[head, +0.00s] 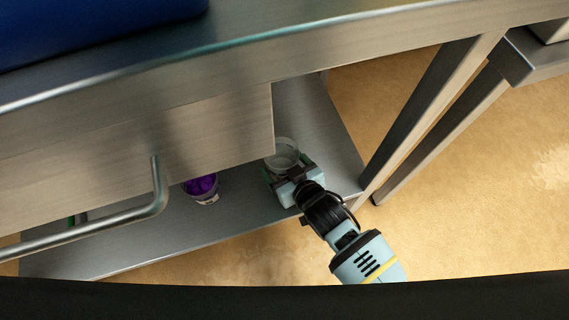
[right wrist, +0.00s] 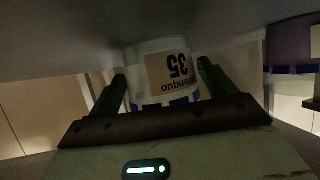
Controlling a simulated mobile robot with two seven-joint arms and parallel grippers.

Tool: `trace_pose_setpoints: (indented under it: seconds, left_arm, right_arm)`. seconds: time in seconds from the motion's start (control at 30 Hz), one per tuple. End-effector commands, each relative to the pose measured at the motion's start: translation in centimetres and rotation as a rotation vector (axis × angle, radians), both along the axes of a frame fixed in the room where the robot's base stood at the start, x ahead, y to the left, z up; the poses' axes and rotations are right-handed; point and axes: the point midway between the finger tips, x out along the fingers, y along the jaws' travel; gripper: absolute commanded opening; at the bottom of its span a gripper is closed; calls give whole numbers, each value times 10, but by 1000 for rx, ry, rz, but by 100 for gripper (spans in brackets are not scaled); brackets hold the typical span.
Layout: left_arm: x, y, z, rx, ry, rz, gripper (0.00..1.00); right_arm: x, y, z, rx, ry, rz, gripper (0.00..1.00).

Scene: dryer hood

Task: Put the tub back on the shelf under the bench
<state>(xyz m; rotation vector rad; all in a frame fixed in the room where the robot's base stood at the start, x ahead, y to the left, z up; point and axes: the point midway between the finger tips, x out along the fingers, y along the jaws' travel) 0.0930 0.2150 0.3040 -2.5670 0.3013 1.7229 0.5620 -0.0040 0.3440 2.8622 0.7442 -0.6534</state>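A whitish, open-topped tub (head: 283,158) stands upright at the right end of the lower shelf (head: 245,217), partly behind a hanging panel. My right gripper (head: 286,168) reaches in from the front, low over the shelf, with a finger on each side of the tub. In the right wrist view, the tub (right wrist: 163,72) shows upside down, with a tan "35" label and blue marks, between the green fingers of the gripper (right wrist: 162,72). The fingers lie close to its sides; I cannot tell whether they press on it. My left gripper is not in view.
A second tub with purple contents (head: 202,188) stands on the shelf to the left. The bench top (head: 330,45) and a metal panel (head: 150,140) overhang the shelf. A bent metal handle (head: 158,190) sticks out at left. A bench leg (head: 425,110) stands right of the gripper.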

Motion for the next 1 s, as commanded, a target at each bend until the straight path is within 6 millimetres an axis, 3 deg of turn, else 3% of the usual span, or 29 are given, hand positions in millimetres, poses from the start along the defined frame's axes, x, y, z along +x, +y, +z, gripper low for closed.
trace_pose_setpoints:
  seconds: [0.07,0.43,1.0]
  left_arm:
    - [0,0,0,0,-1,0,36]
    - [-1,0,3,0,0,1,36]
    - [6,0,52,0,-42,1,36]
  right_arm:
    - [0,0,0,0,0,0,94]
    - [0,0,6,-1,-3,1,94]
    - [-79,-44,50,0,-1,0,94]
